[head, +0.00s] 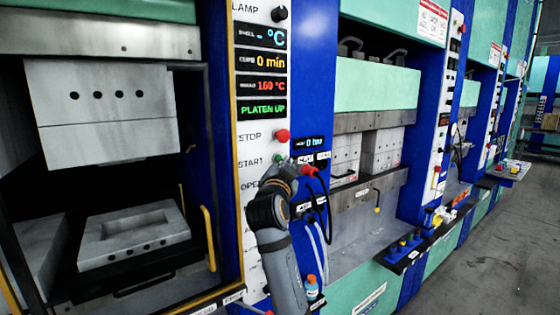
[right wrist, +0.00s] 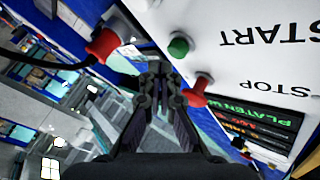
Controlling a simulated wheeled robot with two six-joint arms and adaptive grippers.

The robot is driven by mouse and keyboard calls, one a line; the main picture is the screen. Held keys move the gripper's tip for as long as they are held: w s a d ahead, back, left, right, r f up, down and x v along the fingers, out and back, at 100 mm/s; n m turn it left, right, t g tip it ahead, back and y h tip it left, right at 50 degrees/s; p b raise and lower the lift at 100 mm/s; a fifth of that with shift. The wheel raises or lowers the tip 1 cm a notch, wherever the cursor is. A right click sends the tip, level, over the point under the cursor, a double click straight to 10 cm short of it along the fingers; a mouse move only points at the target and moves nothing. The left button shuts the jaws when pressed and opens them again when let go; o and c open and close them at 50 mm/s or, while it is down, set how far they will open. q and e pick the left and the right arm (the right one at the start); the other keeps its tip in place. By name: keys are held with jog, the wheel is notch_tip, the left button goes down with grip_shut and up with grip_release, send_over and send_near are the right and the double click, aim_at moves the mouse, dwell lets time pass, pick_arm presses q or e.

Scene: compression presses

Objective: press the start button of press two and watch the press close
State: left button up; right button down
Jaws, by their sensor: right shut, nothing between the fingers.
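The near press (head: 105,105) stands open, its upper mould block (head: 100,135) well above the lower block (head: 130,232). Its panel display (head: 262,110) reads PLATEN UP. The green start button (head: 279,160) sits beside the START label, partly hidden by my right gripper (head: 287,171). In the right wrist view, the shut, empty right gripper (right wrist: 161,75) points close to the green start button (right wrist: 179,46); contact cannot be told. The red stop button (head: 282,136) is above start; it also shows in the right wrist view (right wrist: 197,92). My left gripper is out of view.
A red knob (head: 308,170) sticks out just right of my right gripper, with dark cables below it. A second press (head: 370,150) stands to the right, and more presses line the aisle. A small shelf with blue parts (head: 403,248) juts out. The grey floor (head: 480,255) is clear.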

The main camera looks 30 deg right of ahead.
jog(key=shift+w, duration=0.1)
jog(key=shift+w, duration=0.3)
